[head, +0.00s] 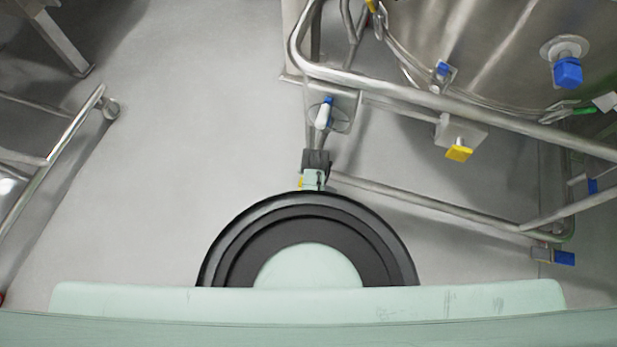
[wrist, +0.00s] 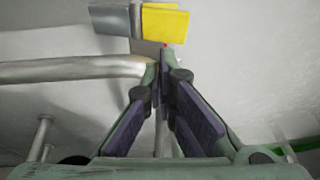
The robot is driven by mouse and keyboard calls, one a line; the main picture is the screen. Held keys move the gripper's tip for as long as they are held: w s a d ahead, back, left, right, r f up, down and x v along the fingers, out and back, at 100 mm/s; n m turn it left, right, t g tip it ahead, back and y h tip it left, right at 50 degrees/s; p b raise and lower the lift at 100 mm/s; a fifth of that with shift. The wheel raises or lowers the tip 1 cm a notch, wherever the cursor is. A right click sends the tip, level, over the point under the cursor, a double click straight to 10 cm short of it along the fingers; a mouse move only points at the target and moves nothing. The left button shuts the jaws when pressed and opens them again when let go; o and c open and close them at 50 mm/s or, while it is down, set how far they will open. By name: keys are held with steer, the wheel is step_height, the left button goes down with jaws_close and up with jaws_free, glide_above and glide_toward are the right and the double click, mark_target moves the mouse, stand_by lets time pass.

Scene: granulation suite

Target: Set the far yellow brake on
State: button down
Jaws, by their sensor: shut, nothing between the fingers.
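A flat yellow tab (wrist: 166,24) on a grey block (wrist: 110,18) shows at the top of the wrist view, just beyond my fingertips. My gripper (wrist: 163,62) points at it with fingers together and nothing between them; I cannot tell whether the tips touch the tab. In the head view a yellow tab (head: 459,153) on a grey block sticks out under the steel frame at right. A small piece of yellow shows beside a dark and mint part at the lower frame corner, mostly hidden. I cannot tell which is the wrist view's tab.
The steel frame (head: 430,97) carries a vessel (head: 490,50) at upper right. A blue tab (head: 564,258) is at its lower right corner. A grey rail (wrist: 70,68) runs left of my fingers. Another rack (head: 75,130) stands at far left; the floor between is clear.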

steer(key=x, duration=0.5)
steer(key=a+x, duration=0.1)
steer(key=x, duration=0.2)
steer(key=shift+s+f+b, duration=0.1)
steer(key=shift+s+b, duration=0.2)
steer(key=shift+w+a+f+h+b, duration=0.1)
steer(key=shift+a+f+h+b, duration=0.25)
steer(key=shift+h, duration=0.35)
steer(key=shift+a+f+g+h, duration=0.15)
steer(key=shift+a+g+h, duration=0.15)
steer(key=shift+g, duration=0.1)
steer(key=h+b, duration=0.1)
steer(key=f+h+b, duration=0.1)
steer(key=shift+w+a+f+n+b, duration=0.15)
steer(key=shift+w+a+n+b, duration=0.05)
steer(key=shift+a+n+b, duration=0.15)
steer(key=shift+a+f+b, duration=0.2)
steer(key=shift+f+b, duration=0.1)
steer(key=shift+f, duration=0.05)
steer(key=shift+w+a+f, duration=0.1)
steer(key=shift+f, duration=0.05)
